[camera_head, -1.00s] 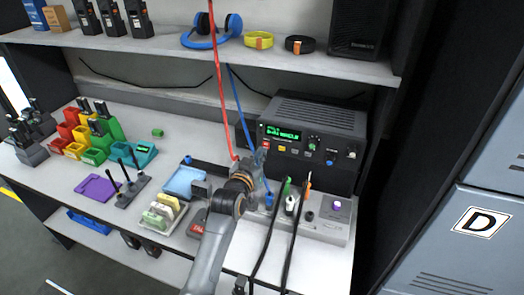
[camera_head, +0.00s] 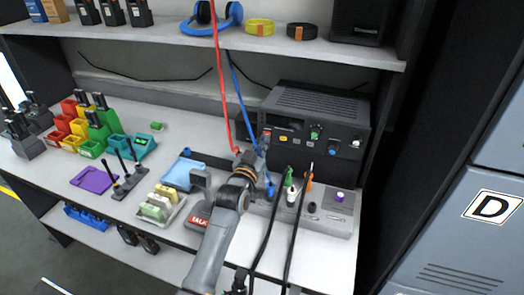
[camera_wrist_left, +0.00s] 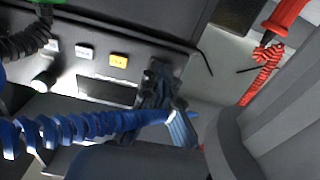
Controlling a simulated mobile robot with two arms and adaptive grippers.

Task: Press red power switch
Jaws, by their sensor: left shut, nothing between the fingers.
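The black radio unit (camera_head: 318,120) stands at the back right of the bench. Its front display is dark. My left gripper (camera_head: 262,145) is shut and empty, with its tips at the left end of the radio's front panel. In the left wrist view the shut fingers (camera_wrist_left: 155,88) are close to the panel, beside the dark display (camera_wrist_left: 105,90) and a yellow button (camera_wrist_left: 119,60). My right gripper is not in view.
A red cable (camera_head: 221,90) and a blue cable (camera_head: 240,85) hang close to my left gripper. A grey connector box (camera_head: 330,222) with plugs and black leads sits before the radio. Coloured bins (camera_head: 90,135) stand at the left. A shelf (camera_head: 170,45) runs above.

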